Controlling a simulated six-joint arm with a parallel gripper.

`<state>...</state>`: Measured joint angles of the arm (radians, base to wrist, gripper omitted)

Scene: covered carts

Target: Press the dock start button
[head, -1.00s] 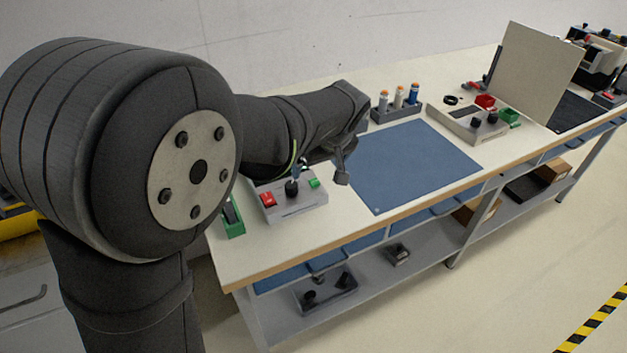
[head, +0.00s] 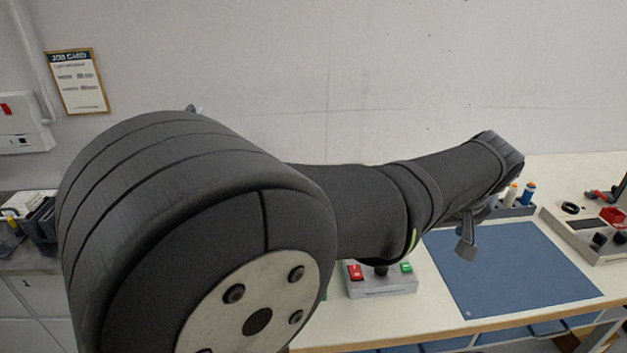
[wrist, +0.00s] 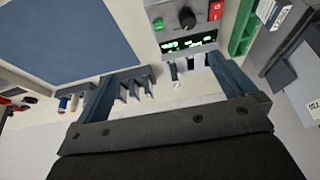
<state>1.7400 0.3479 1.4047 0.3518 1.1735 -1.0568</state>
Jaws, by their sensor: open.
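A grey control box (head: 382,288) stands on the bench, with a red button (head: 355,272), a black knob (head: 381,270) and a green button (head: 406,267) on top. The wrist view shows the box at the top, with the green button (wrist: 158,24), the knob (wrist: 187,18), the red button (wrist: 216,10) and a lit green display (wrist: 188,42). I cannot read which button is the dock start. My gripper (wrist: 165,88) is open and empty, its fingers spread below the box in that view. In the head view my gripper (head: 467,242) hangs over the blue mat's left side, right of the box, touching no button.
The blue mat (head: 515,270) is bare. A bottle rack (head: 515,209) stands behind it. A green bin (wrist: 243,28) sits beside the box. A job card (head: 77,82) hangs on the wall.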

